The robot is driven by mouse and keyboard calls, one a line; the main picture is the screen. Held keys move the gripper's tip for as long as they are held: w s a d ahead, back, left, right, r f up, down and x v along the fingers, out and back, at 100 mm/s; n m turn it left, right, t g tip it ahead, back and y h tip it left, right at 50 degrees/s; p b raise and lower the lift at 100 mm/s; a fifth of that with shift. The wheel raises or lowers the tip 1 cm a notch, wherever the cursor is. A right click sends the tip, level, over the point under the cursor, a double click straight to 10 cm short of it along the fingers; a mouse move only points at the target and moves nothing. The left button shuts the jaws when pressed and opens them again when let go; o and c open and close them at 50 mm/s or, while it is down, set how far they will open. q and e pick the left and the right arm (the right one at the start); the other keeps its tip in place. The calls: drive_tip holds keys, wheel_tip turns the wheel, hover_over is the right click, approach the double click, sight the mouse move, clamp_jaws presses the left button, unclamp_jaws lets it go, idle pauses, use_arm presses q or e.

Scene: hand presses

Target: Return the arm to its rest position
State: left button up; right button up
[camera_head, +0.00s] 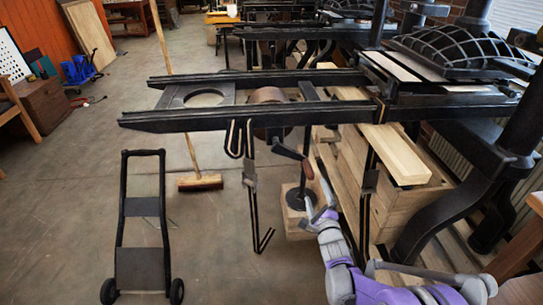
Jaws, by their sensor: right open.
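My right arm comes in from the bottom right corner, with purple and grey links. Its gripper (318,206) is open and empty, beside the lower part of the black press and just left of the wooden crate (350,178). The long black rails of the hand press (185,119) run above and behind the gripper. A crank handle (307,168) hangs from the press just above the fingers; I cannot tell whether they touch. My left gripper is not in view.
A black hand truck (141,208) stands on the floor at left. A broom (200,182) leans on the rails. More presses (300,32) stand behind. A wooden stool edge (520,250) is at lower right. The concrete floor at left is mostly clear.

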drive_tip(key=s+f+n+g, duration=0.1)
drive_tip(key=s+n+g, duration=0.55)
drive_tip(key=s, duration=0.85)
drive_tip(key=s+f+n+g+h, duration=0.1)
drive_tip(key=s+f+n+g, duration=0.15)
drive_tip(key=s+n, duration=0.9)
drive_tip(key=s+f+n+g, duration=0.1)
drive_tip(key=s+n+g, duration=0.4)
drive_tip(key=s, duration=1.2)
use_arm(q)
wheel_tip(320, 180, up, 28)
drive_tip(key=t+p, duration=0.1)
drive_tip(key=p, duration=2.4)
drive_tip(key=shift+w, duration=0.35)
use_arm(e)
wheel_tip(320, 180, up, 28)
drive_tip(key=t, duration=0.1)
drive_tip(key=shift+w, duration=0.2)
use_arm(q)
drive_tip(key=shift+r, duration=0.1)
use_arm(e)
drive_tip(key=shift+d+r, duration=0.1)
drive_tip(key=shift+r, duration=0.05)
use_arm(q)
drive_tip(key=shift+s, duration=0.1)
